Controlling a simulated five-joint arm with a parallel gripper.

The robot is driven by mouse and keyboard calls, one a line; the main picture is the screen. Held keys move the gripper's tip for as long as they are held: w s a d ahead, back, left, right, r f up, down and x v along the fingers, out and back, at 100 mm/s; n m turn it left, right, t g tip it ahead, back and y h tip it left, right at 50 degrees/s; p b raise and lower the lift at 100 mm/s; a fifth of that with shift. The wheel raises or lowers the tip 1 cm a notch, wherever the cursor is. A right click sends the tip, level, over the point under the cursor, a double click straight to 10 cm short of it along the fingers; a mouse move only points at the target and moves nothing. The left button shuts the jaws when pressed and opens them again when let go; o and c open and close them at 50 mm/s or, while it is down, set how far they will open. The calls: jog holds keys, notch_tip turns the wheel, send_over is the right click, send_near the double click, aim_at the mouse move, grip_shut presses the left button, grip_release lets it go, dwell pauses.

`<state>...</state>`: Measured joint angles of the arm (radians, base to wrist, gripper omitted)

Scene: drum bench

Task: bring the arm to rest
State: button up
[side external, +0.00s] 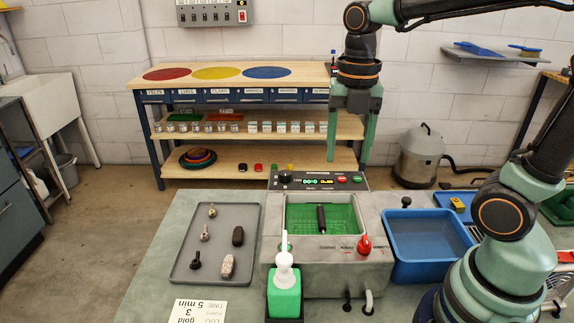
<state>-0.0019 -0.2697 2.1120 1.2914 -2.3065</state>
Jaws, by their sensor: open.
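My arm rises from the right and reaches across the top of the side external view. My gripper (348,160) hangs downward from it, above and behind the grey machine (328,256) on the bench. Its two green fingers are spread apart with nothing between them.
A grey tray (184,273) with several small parts lies left of the machine. A green-lined basin (345,225) in the machine holds a dark bar (320,218). A green pump bottle (284,290) stands in front. A blue tub (428,262) sits right, near my arm.

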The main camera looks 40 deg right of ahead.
jog(key=m+t, duration=0.2)
jog(key=m, duration=0.6)
jog(key=m+t, duration=0.1)
jog(key=m, duration=0.8)
jog(key=s+m+t, duration=0.1)
jog(key=m+t, duration=0.1)
jog(key=m, duration=0.7)
jog(key=shift+r+t, duration=0.15)
jog(key=shift+t, duration=0.15)
